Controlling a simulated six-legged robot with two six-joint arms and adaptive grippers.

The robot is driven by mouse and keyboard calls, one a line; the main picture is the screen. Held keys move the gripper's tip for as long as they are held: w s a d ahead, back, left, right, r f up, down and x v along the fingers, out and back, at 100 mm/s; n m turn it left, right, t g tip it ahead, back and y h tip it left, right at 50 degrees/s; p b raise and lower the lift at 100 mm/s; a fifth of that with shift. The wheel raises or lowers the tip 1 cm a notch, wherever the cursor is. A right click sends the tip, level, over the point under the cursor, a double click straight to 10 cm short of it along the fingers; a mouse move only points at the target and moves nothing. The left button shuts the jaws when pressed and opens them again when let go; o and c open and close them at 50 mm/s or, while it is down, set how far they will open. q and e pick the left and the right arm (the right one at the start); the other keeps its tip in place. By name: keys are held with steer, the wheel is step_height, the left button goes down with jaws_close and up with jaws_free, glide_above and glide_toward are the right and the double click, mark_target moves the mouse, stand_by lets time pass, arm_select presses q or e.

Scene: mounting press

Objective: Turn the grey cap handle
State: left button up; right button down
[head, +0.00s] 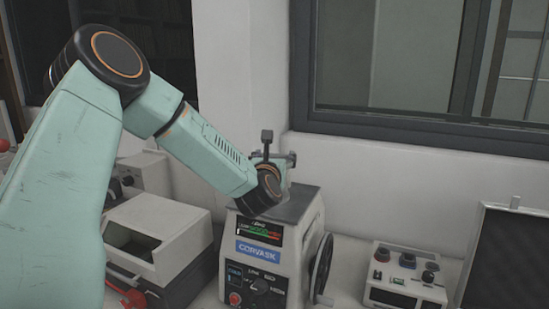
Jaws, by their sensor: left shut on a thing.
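The mounting press (262,250) is a pale machine with a blue CORVASK label, a small lit display and a dark top plate. The grey cap handle (267,138) stands up above the top plate, with a dark upright end and a short crossbar. My left arm comes in from the left and its wrist is over the press top. My left gripper (274,161) is at the cap handle and shut on it; the fingers are small and mostly hidden behind my wrist. The cap under the handle is hidden too. My right gripper is out of view.
A dark handwheel (321,267) is on the press's right side. A small control box (404,277) with knobs stands to the right, beside a dark open case (507,262). A pale machine (150,238) stands close on the left. The wall and window are behind.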

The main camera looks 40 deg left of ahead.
arm_select(q)
steer(key=shift+s+a+m+t+h+b, duration=0.1)
steer(key=shift+a+m+t+h+b, duration=0.1)
steer(key=shift+m+t+h+b, duration=0.7)
steer(key=shift+m+h, duration=0.6)
steer(key=shift+h, duration=0.9)
